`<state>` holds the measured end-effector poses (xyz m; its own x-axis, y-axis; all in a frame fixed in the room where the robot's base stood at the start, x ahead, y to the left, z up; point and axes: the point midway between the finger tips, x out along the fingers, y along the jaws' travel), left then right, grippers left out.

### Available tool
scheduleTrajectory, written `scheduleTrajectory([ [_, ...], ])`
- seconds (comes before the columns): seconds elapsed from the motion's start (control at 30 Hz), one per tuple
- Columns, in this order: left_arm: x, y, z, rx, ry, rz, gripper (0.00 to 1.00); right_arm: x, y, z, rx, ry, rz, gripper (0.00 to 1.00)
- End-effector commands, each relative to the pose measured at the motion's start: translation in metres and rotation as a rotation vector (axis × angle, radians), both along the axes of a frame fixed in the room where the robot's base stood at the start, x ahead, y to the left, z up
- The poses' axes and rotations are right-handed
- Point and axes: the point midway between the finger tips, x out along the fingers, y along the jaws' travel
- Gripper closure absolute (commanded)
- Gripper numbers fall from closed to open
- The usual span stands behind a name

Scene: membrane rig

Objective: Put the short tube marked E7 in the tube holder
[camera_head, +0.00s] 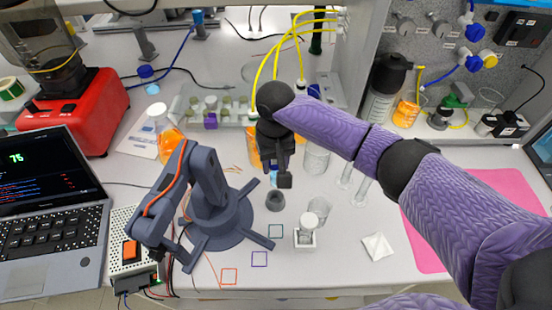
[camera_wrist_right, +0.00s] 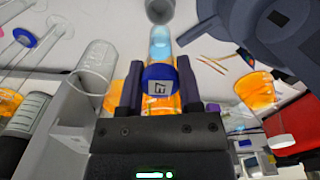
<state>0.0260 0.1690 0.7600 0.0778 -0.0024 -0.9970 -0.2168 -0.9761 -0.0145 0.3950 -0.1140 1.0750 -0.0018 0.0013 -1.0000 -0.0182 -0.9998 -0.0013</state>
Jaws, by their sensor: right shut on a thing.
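My right gripper (camera_head: 280,178) points down over the bench, just behind a small dark grey round holder (camera_head: 275,201) with an open top. In the right wrist view the gripper (camera_wrist_right: 160,82) is shut on a blue-capped tube (camera_wrist_right: 160,86). The cap's white label is turned sideways and seems to read E7. The tube's body is mostly hidden behind the cap. A pale blue cylinder shows just beyond it, and I cannot tell if it is part of the tube. The round holder (camera_wrist_right: 160,10) shows at the top of that view, apart from the fingers. My left gripper is not in view.
A rack (camera_head: 238,118) with several tubes stands at the back. A slate-blue desktop arm (camera_head: 220,217) stands left of the round holder. Clear glassware (camera_head: 320,208) and a small white scale (camera_head: 305,240) are to its right. Orange liquid shows close around the gripper.

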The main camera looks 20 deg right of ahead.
Motion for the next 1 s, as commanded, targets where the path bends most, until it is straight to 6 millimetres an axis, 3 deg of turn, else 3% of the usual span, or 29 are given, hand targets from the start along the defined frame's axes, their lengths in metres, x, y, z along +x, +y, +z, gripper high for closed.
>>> scheduleTrajectory([
  [0.5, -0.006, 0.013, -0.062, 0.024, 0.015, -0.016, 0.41, 0.000, 0.000, -0.054, -0.001, 0.001, 0.000, 1.00],
  [0.8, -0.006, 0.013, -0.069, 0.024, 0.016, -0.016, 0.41, 0.000, 0.000, -0.083, 0.000, 0.002, -0.001, 1.00],
  [1.0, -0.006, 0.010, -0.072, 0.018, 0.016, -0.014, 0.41, 0.000, 0.000, -0.091, 0.001, 0.000, 0.001, 1.00],
])
